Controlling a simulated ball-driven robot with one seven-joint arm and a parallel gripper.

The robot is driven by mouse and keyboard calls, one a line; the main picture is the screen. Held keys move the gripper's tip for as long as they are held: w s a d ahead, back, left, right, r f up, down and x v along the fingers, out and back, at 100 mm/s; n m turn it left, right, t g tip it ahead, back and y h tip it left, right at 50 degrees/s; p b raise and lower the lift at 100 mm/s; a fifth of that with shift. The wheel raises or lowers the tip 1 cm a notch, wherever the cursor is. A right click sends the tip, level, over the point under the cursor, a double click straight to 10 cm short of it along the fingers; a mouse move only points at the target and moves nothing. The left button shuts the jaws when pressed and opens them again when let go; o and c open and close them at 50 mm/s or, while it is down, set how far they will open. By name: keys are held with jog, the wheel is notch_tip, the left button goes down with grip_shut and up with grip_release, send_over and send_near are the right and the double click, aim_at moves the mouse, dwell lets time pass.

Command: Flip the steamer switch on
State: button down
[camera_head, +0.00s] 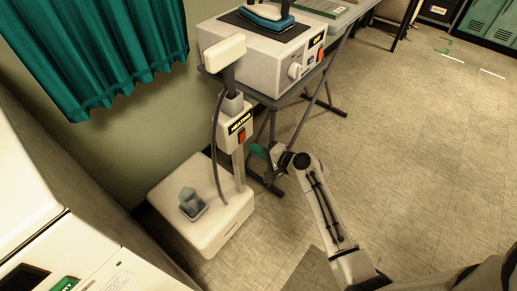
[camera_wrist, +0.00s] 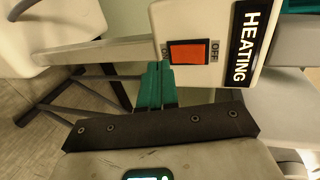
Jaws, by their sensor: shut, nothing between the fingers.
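The steamer stands by the wall in the head view, with a white base (camera_head: 222,222), a pole and a white control box. A black HEATING sign (camera_head: 240,122) is on the box. Its red rocker switch (camera_head: 242,136) shows large in the wrist view (camera_wrist: 188,53), with OFF at its right and a partly hidden label at its left. I cannot tell which side is pressed. My gripper (camera_head: 257,151) is shut and empty, right of the box. Its teal fingertips (camera_wrist: 157,70) appear at the switch's lower left edge in the wrist view; contact cannot be told.
A white machine (camera_head: 262,55) with a knob and a red switch stands on a folding table behind the steamer. A dark hose hangs beside the pole. A teal curtain (camera_head: 95,50) covers the wall at left. A white appliance (camera_head: 60,190) stands at lower left.

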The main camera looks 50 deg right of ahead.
jog(key=f+v, duration=0.1)
jog(key=v, duration=0.9)
jog(key=shift+s, duration=0.6)
jog(key=shift+d, duration=0.1)
jog(key=s+a+r+n+g+y+p, duration=0.1)
jog(key=s+a+r+n+g+p, duration=0.2)
jog(key=s+a+n+g+p, duration=0.35)
jog(key=s+a+r+n+g+y+p, duration=0.1)
jog(key=s+a+r+n+g+p, duration=0.2)
jog(key=a+n, duration=0.5)
jog(key=s+r+n+g+h+p, duration=0.2)
jog(key=s+r+g, duration=0.2)
jog(key=s, duration=0.3)
jog(key=shift+s+a+r+n+h, duration=0.2)
jog(key=shift+s+r+n+h, duration=0.1)
jog(key=shift+s+n+h, duration=0.1)
